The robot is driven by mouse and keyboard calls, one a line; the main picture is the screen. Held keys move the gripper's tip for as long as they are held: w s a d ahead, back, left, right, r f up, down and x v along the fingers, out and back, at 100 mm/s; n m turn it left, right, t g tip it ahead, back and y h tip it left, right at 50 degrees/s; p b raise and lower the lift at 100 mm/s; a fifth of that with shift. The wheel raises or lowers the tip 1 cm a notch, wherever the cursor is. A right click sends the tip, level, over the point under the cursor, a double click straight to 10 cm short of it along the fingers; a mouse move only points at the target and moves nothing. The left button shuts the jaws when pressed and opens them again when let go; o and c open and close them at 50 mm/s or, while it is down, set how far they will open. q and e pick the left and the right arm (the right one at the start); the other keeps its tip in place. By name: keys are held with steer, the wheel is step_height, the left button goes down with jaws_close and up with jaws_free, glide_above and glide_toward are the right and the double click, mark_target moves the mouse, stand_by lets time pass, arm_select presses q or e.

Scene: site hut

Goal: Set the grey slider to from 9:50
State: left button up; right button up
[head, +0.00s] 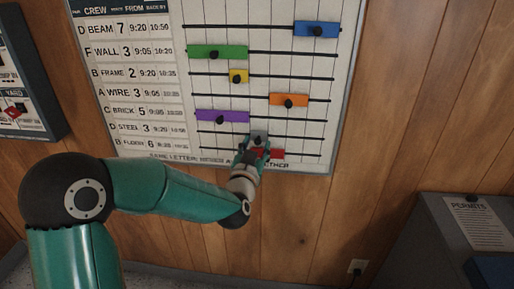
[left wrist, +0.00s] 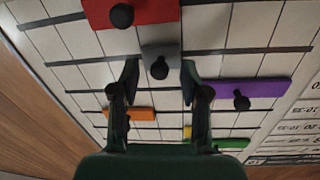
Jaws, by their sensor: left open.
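The grey slider (head: 259,136) sits on the second-lowest rail of the wall board (head: 175,60), in the "STEEL" row, partly hidden by my left gripper (head: 254,147). In the left wrist view, where the board appears upside down, the grey slider (left wrist: 160,58) shows its round black knob. The open fingers of my left gripper (left wrist: 160,76) are on either side of that knob, apart from it in the picture. Whether the tips are level with the knob in depth is unclear. My right gripper is out of view.
The red slider (head: 278,154) is on the rail just below, close to the gripper. The purple slider (head: 235,117) is on the rail above. Orange (head: 277,98), yellow (head: 238,71), green (head: 203,51) and blue (head: 330,30) sliders are higher. A grey cabinet (head: 432,225) stands at right.

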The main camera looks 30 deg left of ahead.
arm_select(q)
steer(key=shift+s, duration=0.1)
steer(key=v, duration=0.7)
steer(key=shift+s+d, duration=0.1)
steer(key=shift+d, duration=0.05)
